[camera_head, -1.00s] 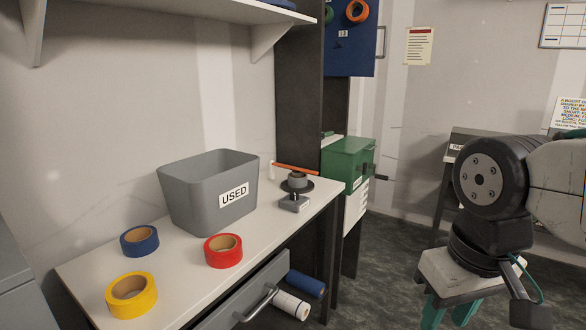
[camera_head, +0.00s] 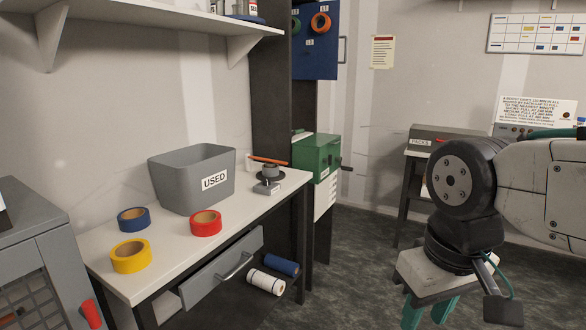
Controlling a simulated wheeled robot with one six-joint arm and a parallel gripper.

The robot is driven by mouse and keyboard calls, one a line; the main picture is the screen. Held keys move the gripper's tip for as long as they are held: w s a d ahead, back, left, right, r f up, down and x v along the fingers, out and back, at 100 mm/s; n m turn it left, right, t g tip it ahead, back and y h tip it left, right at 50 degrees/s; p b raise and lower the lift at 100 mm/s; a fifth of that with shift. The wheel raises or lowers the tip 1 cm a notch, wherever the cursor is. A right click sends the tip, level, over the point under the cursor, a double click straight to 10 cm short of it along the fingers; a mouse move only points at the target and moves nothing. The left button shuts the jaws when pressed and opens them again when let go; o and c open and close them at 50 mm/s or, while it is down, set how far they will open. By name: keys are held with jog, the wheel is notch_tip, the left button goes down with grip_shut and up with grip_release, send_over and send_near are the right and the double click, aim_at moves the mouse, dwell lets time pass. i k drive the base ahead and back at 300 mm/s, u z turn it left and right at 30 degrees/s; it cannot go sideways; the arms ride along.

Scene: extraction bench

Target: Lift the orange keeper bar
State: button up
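The orange keeper bar (camera_head: 268,160) is a thin orange bar at the back right of the white bench. It reaches across just above a grey and black round piece on a small grey block (camera_head: 267,187). A small white post (camera_head: 249,163) stands at its left end. My gripper (camera_head: 430,312) is at the bottom right, well to the right of the bench and far from the bar. Its teal fingers point down and are cut off by the frame edge, so I cannot see the tips or whether they are apart at the ends.
A grey USED bin (camera_head: 178,188) stands left of the bar on the bench (camera_head: 185,250). Blue (camera_head: 134,219), red (camera_head: 206,223) and yellow (camera_head: 131,257) tape rolls lie in front. A grey drawer (camera_head: 222,274) sticks out below. A green box (camera_head: 317,158) stands right of the bar. Open floor lies between bench and arm.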

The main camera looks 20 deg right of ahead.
aim_at(254, 157)
jog(key=u, duration=0.15)
jog(key=k, duration=0.45)
jog(key=z, duration=1.2)
jog(key=i, duration=1.3)
jog(key=u, duration=0.75)
jog(key=i, duration=0.6)
jog(key=u, duration=0.6)
